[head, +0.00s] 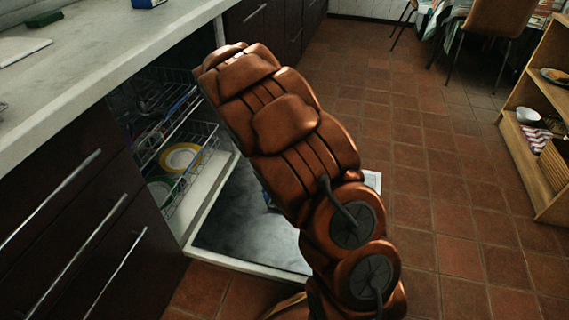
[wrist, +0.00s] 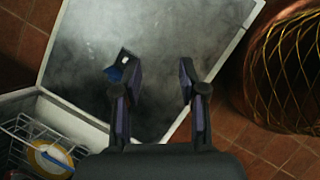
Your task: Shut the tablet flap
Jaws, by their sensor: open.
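The dishwasher door (head: 240,222) is folded down flat, its dark inner panel facing up. In the wrist view, the door panel (wrist: 88,38) carries a small tablet dispenser (wrist: 116,70) with a blue part and a pale spot. It sits beside my left finger, which partly covers it. I cannot make out how far its flap stands open. In the head view my arm hides most of the dispenser. My gripper (wrist: 156,68) is open and empty above the panel, its fingers apart. Whether the left finger touches the dispenser is unclear. The gripper is hidden in the head view.
Racks with dishes (head: 180,160) stand inside the dishwasher, left of the door. A dark cabinet (head: 75,240) and pale counter (head: 100,55) border it. A copper-coloured object with gold mesh (wrist: 285,70) is close on the right in the wrist view. Tiled floor (head: 440,190) is open to the right.

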